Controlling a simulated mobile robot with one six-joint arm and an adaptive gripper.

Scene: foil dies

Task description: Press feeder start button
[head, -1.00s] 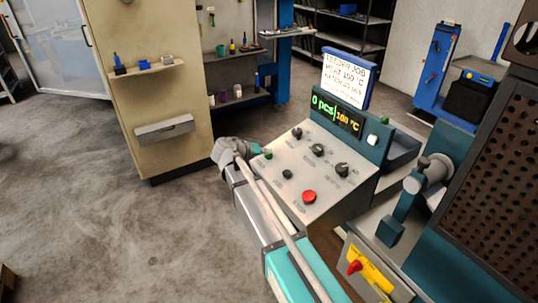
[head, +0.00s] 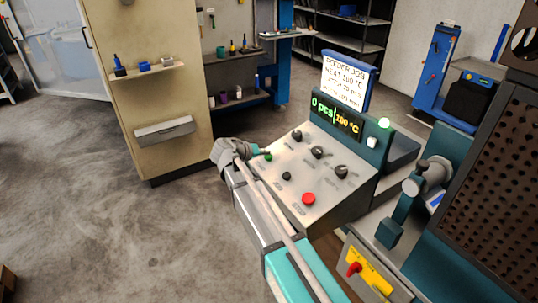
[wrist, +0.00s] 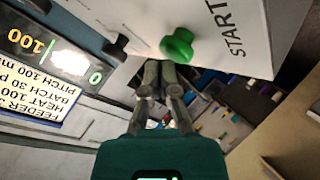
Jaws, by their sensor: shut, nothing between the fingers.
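The green start button (head: 268,158) sits at the upper left of the grey sloping control panel (head: 318,203). In the wrist view the green button (wrist: 178,46) is beside the word START. My gripper (head: 263,152) is shut and empty, with its fingertips at the green button's edge. In the wrist view my gripper's fingertips (wrist: 160,70) lie just below the button; whether they touch it I cannot tell. The display (head: 336,117) reads 0 pcs and 100 °C.
Black knobs (head: 318,152) and a red button (head: 308,199) are on the same panel. A job sign (head: 345,82) stands above the display. A red switch on a yellow plate (head: 354,269) is at the lower right. A beige cabinet (head: 160,100) stands at left, with open floor before it.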

